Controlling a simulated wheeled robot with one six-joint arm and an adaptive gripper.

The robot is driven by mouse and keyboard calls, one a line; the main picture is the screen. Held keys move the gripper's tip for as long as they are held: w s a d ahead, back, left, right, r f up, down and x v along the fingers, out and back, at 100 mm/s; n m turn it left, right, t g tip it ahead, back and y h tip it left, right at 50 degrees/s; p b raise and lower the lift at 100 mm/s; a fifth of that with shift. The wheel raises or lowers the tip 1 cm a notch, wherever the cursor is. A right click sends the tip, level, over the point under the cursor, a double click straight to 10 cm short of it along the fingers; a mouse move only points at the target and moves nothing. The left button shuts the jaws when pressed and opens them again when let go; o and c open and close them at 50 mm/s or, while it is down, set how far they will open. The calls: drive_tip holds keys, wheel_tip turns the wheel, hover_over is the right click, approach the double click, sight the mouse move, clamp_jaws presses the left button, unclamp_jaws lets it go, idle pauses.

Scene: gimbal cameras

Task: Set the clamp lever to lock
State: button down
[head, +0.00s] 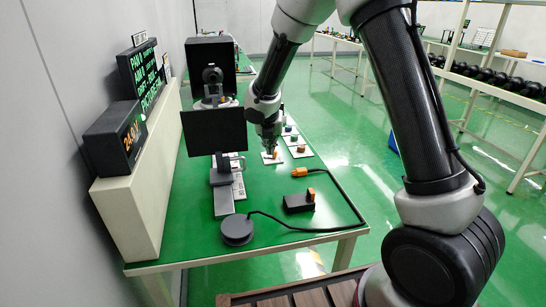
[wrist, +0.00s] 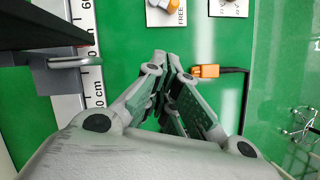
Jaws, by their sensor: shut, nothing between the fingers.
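A white plate (wrist: 166,18) marked FREE lies on the green table, cut off by the top edge of the wrist view. An orange part (wrist: 158,3), likely the clamp lever, shows on it; its full shape and setting are hidden. In the head view an orange piece (head: 275,155) on a small white plate sits just by my gripper (head: 269,148), which partly covers it. In the wrist view my gripper (wrist: 166,62) is shut and empty over bare green table, below the FREE plate in the picture. I cannot tell its height exactly.
An orange plug (wrist: 205,71) on a black cable lies right of my fingers. A second plate (wrist: 228,8) is at upper right. A ruler rail (wrist: 88,60) and a black panel (head: 214,131) stand left. A black block (head: 299,203) lies nearer the table's front.

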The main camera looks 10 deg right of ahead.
drive_tip(key=shift+f, duration=0.1)
drive_tip(key=x, duration=1)
drive_tip(key=shift+s+d, duration=0.1)
drive_tip(key=shift+w+d, duration=0.1)
drive_tip(key=shift+w, duration=0.5)
drive_tip(key=shift+w+d, duration=0.25)
drive_tip(key=shift+w, duration=0.4)
drive_tip(key=shift+w+d, duration=0.2)
drive_tip(key=shift+w, duration=0.45)
